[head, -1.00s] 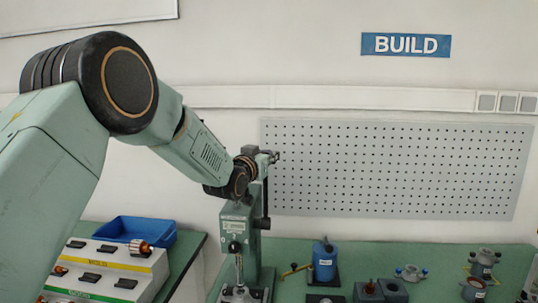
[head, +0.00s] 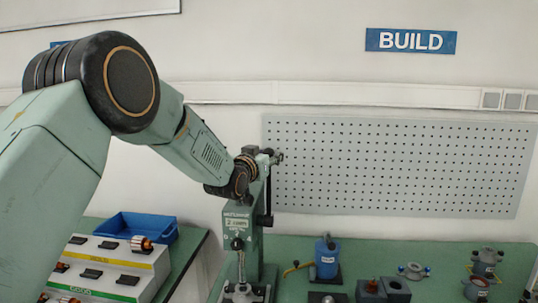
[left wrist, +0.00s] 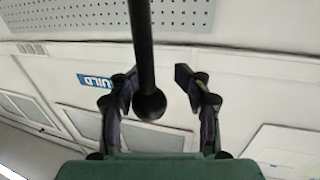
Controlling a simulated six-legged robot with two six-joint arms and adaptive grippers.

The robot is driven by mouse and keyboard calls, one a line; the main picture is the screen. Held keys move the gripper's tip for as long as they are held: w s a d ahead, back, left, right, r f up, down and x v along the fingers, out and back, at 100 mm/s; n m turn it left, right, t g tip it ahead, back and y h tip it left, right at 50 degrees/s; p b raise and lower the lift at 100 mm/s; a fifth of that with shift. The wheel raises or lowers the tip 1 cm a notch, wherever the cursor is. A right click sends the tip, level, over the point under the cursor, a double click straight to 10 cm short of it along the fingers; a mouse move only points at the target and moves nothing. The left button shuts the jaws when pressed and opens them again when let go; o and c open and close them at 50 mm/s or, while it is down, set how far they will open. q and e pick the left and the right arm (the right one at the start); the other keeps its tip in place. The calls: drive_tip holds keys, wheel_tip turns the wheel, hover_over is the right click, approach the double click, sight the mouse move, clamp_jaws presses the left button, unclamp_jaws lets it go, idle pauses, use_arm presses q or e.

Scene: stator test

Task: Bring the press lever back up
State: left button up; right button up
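The green press (head: 256,240) stands on the bench in the middle of the head view. A dark rod that appears to be its lever (head: 268,200) hangs down at the right of the press head. In the left wrist view, a black lever rod with a ball end (left wrist: 150,104) lies between my fingers. My left gripper (head: 276,157) is at the top of the press, partly hidden by its own wrist. In the wrist view my left gripper (left wrist: 157,77) is open, its fingers on either side of the rod with gaps visible. My right gripper is in neither view.
A blue bin (head: 137,226) and a labelled rack (head: 110,262) with parts stand at the left. A blue container (head: 327,257), dark blocks (head: 383,290) and metal parts (head: 486,262) sit right of the press. A grey pegboard (head: 400,165) is behind.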

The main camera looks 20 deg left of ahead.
use_arm(q)
drive_tip(key=shift+o, duration=0.5)
drive_tip(key=shift+r, duration=0.1)
drive_tip(key=shift+s+d+r, duration=0.15)
drive_tip(key=shift+d+r, duration=0.15)
drive_tip(key=shift+d, duration=0.15)
drive_tip(key=shift+s+a+f, duration=0.1)
drive_tip(key=shift+s+a, duration=0.15)
drive_tip(key=shift+s, duration=0.4)
drive_tip(key=s, duration=1)
drive_tip(key=shift+s+d, duration=0.15)
drive_tip(key=shift+s, duration=0.25)
drive_tip(key=shift+c, duration=0.3)
